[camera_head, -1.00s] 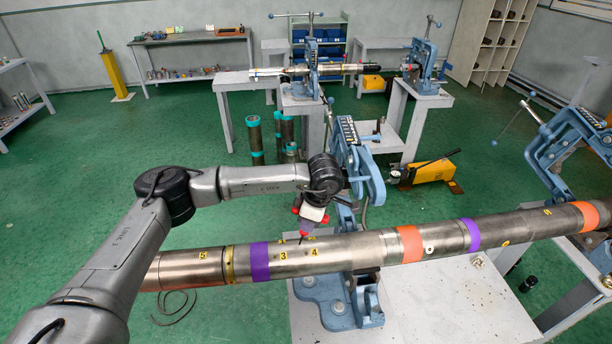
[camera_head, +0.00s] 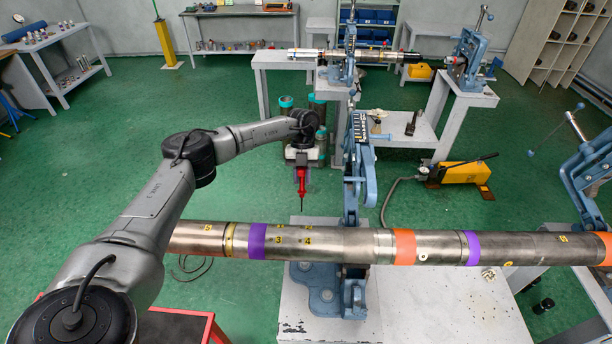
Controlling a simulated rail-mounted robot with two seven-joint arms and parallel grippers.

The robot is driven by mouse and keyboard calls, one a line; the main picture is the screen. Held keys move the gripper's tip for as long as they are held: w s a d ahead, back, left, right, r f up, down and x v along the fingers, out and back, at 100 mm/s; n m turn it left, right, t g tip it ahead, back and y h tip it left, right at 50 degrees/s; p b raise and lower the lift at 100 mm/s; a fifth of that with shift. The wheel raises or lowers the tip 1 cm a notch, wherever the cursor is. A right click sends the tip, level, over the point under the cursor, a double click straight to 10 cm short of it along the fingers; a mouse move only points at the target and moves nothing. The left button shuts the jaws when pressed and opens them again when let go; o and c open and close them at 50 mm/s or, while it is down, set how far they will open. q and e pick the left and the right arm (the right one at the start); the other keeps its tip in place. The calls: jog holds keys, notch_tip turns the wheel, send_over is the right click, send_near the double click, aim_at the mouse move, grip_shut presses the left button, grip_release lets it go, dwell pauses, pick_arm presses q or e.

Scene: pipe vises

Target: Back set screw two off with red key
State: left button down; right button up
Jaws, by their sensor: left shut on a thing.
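My left gripper (camera_head: 302,163) is shut on a red key (camera_head: 302,182), which points down with a thin dark tip. In the picture the tip ends just above the top edge of the long steel pipe (camera_head: 345,243), with a small gap; its depth relative to the pipe is hard to judge. The pipe carries small yellow number labels: 3 (camera_head: 278,239) and 4 (camera_head: 308,240) face me, and two more near the top edge are too foreshortened to read. The set screws are too small to make out clearly. My right gripper is not in view.
A blue pipe vise (camera_head: 354,290) holds the pipe on a pale table (camera_head: 430,310). Its tall upright (camera_head: 357,165) stands just right of the key. Another blue vise (camera_head: 590,180) is at the right. A yellow pump (camera_head: 465,173) sits on the floor behind.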

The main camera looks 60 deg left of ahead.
aim_at(302, 189)
pick_arm(q)
jog(key=shift+s, duration=0.1)
jog(key=shift+r+p, duration=0.15)
jog(key=shift+p, duration=0.55)
jog(key=shift+d+f, duration=0.1)
jog(key=shift+f, duration=0.5)
jog(key=shift+x, duration=1.85)
jog(key=shift+s+d+f+p, duration=0.1)
jog(key=shift+f+p, duration=0.1)
jog(key=shift+p, duration=0.25)
jog(key=shift+d+f, duration=0.15)
jog(key=shift+f, duration=0.25)
jog(key=shift+f+p, duration=0.15)
jog(key=shift+p, duration=0.4)
dwell(0.7)
